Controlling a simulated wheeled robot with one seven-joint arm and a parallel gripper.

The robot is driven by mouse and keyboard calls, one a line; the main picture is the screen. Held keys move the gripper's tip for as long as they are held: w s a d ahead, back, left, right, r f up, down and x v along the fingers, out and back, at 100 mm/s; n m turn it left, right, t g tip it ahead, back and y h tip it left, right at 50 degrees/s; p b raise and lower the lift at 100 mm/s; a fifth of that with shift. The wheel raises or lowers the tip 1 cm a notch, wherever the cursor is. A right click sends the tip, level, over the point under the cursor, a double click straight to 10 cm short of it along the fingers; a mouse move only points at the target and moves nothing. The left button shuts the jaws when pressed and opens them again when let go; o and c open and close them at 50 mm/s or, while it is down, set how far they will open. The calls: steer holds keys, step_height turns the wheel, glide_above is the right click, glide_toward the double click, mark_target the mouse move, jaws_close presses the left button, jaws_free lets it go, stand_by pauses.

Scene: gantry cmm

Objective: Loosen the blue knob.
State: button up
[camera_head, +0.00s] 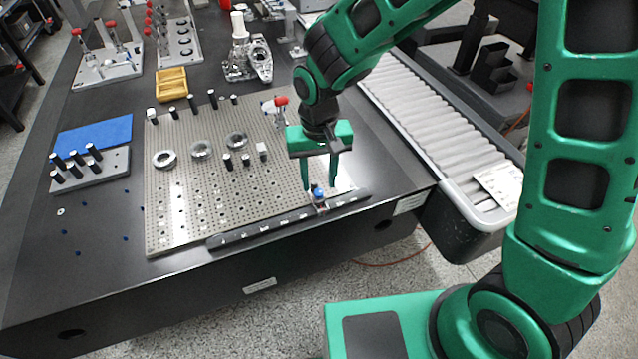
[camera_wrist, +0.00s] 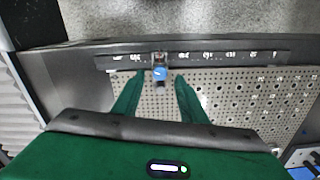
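The blue knob (camera_head: 318,193) is small and sits on a little clamp at the front edge of the perforated plate, by the dark rail (camera_head: 290,219). In the wrist view the blue knob (camera_wrist: 160,73) lies ahead of the fingertips, between their lines. My gripper (camera_head: 320,188) is open, fingers pointing down. In the head view its fingertips show to either side of the knob. I cannot tell whether they are at the knob's height; no contact is visible. In the wrist view my gripper (camera_wrist: 155,78) has nothing between its fingers.
The perforated plate (camera_head: 190,225) carries rings (camera_head: 201,149) and several black posts. A red-tipped clamp (camera_head: 281,103) stands behind my gripper. A roller conveyor (camera_head: 420,115) runs along the right side. A blue pad (camera_head: 95,135) and a yellow tray (camera_head: 172,84) lie farther left.

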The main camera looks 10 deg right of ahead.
mark_target(319, 193)
steer(key=shift+f, duration=1.45)
jaws_close()
steer(key=shift+n, duration=0.3)
steer(key=n, duration=0.5)
steer(key=shift+n, duration=0.3)
steer(key=n, duration=0.5)
steer(key=shift+w+d+n, duration=0.1)
steer(key=shift+n, duration=0.2)
